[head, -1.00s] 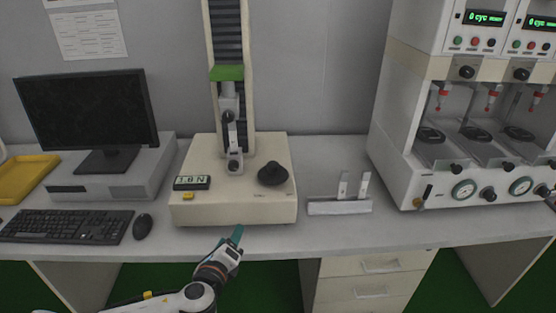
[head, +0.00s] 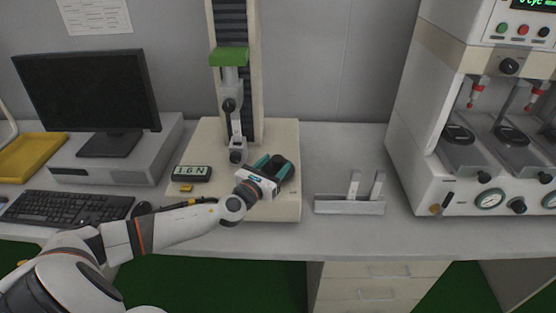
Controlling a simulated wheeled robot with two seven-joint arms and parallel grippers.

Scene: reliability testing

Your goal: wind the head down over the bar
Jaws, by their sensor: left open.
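The cream test machine (head: 204,150) stands on the bench with a tall column. Its head, with a green top (head: 229,57), is high on the column, and a grey upper clamp (head: 230,103) hangs below it. A light bar (head: 236,124) runs between this clamp and a small lower clamp (head: 237,156); whether it touches both is unclear. My left gripper (head: 274,166) is open at the black winding knob (head: 279,162), its teal fingers on either side of it. The gripper partly hides the knob; contact is unclear. My right gripper is not in view.
A small readout (head: 193,174) shows about 1.6 N, with a yellow button (head: 186,188) below. A grey rack (head: 349,205) with two upright pieces stands right of the machine. A monitor (head: 87,90) and keyboard (head: 68,207) are left; a large tester (head: 415,130) is right.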

